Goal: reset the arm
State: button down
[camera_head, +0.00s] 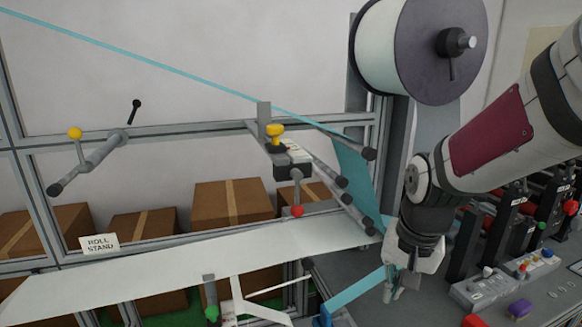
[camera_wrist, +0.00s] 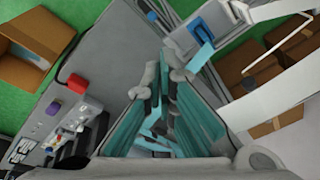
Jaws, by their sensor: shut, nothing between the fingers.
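My gripper (camera_head: 391,289) hangs at the end of my arm at the right of the head view, pointing down beside the grey machine top. In the wrist view my gripper (camera_wrist: 160,85) shows with its fingertips together and nothing between them. A light-blue strip (camera_head: 352,291) lies just left of the fingers in the head view. I cannot tell whether the fingers touch it. My arm comes in from the upper right, bent at the wrist.
A control panel (camera_head: 500,285) with coloured knobs is right of my gripper. A white sheet (camera_head: 190,262) spans the left. Boxes (camera_head: 232,203) stand behind the frame.

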jog(key=s+r+n+t+b, duration=0.1)
jog(key=s+r+n+t, duration=0.2)
jog(key=s+r, duration=0.7)
jog(key=s+n, duration=0.1)
jog(key=s, duration=0.3)
jog(key=shift+d+r+n, duration=0.15)
jog(key=shift+n, duration=0.25)
